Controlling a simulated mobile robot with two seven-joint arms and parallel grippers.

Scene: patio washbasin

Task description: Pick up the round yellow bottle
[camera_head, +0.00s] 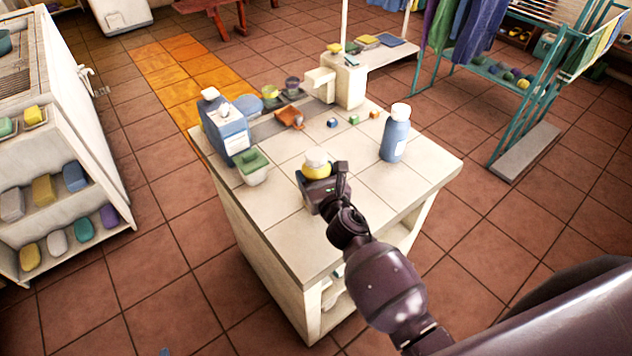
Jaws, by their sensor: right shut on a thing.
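The round yellow bottle (316,168) with a pale cap stands near the middle front of the tiled table (287,238). My right gripper (322,187) reaches in from the lower right and is shut on the bottle. The gripper hides the bottle's lower part, so I cannot tell whether it touches the table top. My left gripper is not in view.
A blue bottle (395,138) stands to the right. A blue-and-white container (226,130) and a pale tub with a green top (253,170) stand to the left. Small blocks, an orange-brown item (290,117) and a white tap block (345,82) are behind. The table's front right is clear.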

